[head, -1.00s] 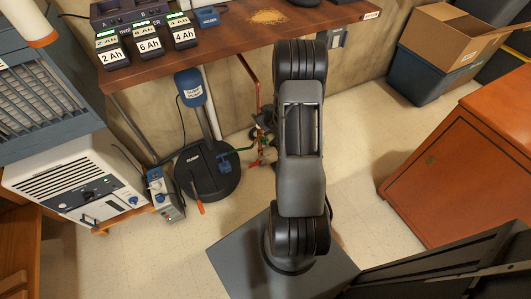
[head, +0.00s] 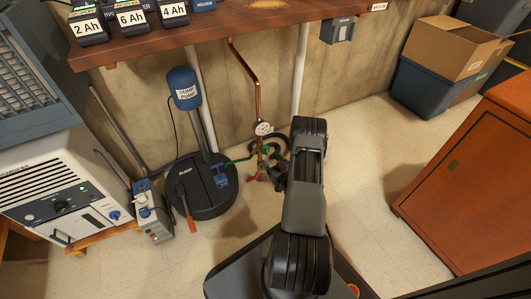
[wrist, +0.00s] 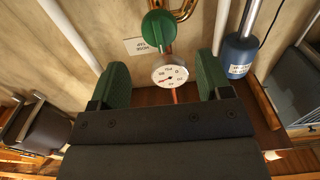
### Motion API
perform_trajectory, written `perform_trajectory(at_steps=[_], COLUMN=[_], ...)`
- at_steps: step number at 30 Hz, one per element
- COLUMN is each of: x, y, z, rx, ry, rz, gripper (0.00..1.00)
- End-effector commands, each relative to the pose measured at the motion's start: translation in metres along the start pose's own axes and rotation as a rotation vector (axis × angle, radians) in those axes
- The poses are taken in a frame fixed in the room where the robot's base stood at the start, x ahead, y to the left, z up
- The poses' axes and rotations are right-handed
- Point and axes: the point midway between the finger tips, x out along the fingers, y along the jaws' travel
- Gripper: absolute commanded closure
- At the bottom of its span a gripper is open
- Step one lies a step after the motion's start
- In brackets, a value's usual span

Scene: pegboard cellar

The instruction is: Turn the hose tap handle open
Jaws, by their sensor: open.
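The hose tap handle shows in the wrist view as a green oval knob (wrist: 158,28), ahead of my gripper, beside a small label (wrist: 135,46) on the wall. A round white pressure gauge (wrist: 170,73) is near it; the gauge also shows in the head view (head: 263,128) on the copper pipe. My gripper (wrist: 162,78) is open, with its two green-padded fingers well apart. The handle lies beyond the fingertips and appears apart from them. Nothing is held. In the head view my arm and gripper partly hide the tap.
A pump with a blue top (head: 184,88) stands on a black sump lid (head: 201,188) left of the tap. The workbench (head: 220,27) overhangs behind. A wooden cabinet (head: 465,170) is at the right.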

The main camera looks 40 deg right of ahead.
Motion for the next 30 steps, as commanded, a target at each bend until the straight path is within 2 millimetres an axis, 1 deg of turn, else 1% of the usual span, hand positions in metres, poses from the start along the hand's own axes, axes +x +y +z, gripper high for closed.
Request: perform_trajectory(at_steps=[1,6,12,18,28,30], x=[0.011,0.04,0.065,0.076,0.077,0.077], y=[-0.001,-0.001,0.0,0.0,0.0,0.0], z=[0.003,0.003,0.002,0.001,0.0,0.0], rx=[-0.003,-0.002,-0.002,0.0,0.0,0.0], ry=[0.003,0.002,0.001,0.0,-0.001,-0.001], rz=[-0.004,-0.002,-0.001,0.0,0.0,0.0], gripper=[0.29,0.29,0.29,0.29,0.29,0.35])
